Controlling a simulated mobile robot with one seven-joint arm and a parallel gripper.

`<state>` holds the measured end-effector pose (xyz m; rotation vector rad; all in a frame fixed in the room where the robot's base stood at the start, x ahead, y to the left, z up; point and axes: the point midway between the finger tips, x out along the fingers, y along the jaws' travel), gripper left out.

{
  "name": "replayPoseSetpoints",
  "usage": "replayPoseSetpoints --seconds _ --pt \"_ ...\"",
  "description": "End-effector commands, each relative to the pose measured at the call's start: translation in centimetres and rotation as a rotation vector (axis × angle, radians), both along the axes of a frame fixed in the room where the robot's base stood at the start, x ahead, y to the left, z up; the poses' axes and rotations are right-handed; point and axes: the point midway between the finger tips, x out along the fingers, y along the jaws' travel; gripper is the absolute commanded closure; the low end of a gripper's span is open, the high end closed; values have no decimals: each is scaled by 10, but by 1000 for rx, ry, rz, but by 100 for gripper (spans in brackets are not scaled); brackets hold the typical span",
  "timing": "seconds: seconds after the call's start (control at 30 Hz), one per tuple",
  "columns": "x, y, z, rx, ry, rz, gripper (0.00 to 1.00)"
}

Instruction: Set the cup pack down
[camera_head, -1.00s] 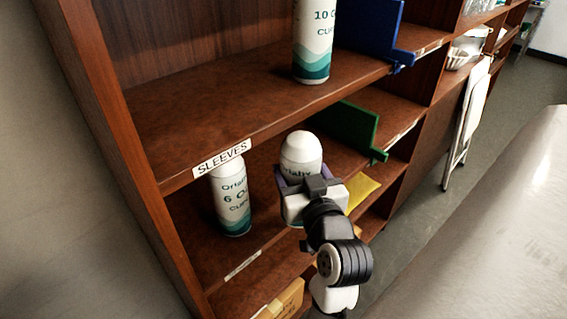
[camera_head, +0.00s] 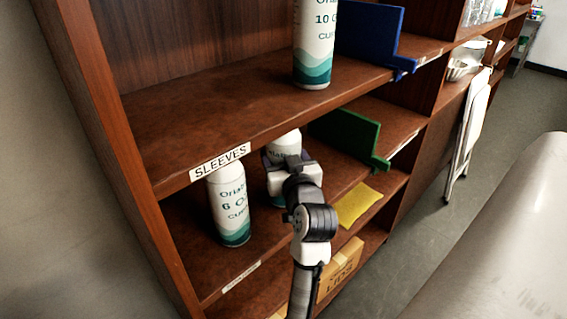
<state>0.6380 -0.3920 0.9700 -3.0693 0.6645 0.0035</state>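A white cup pack (camera_head: 286,143) with a teal lower edge stands upright in my gripper (camera_head: 285,158). The gripper's dark fingers are around its sides, closed on it. The pack is over the shelf board (camera_head: 332,172) below the SLEEVES label, right of another cup pack (camera_head: 231,205) marked "6 O…", with a gap between them. Its top is partly hidden by the upper shelf's edge. My gripper and wrist hide most of its front, and I cannot tell whether its base touches the board.
The upper shelf (camera_head: 165,130) overhangs close above the held pack and bears a "10" cup pack (camera_head: 314,45) and a blue divider (camera_head: 372,40). A green divider (camera_head: 352,138) stands to the right. A yellow item (camera_head: 357,204) and a cardboard box (camera_head: 343,268) lie lower down.

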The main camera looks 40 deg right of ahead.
Motion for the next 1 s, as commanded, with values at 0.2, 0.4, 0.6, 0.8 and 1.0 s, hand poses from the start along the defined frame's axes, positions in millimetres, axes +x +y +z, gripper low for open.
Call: replayPoseSetpoints --seconds 0.2,0.4,0.6,0.8,1.0 --pt "0 0 -1 -3 -3 0 66" --pt "0 0 -6 -2 -4 0 66" --pt "0 0 -6 0 -1 0 11" --pt "0 0 -6 0 -1 0 11" --pt "-5 1 -2 -1 -2 -2 11"
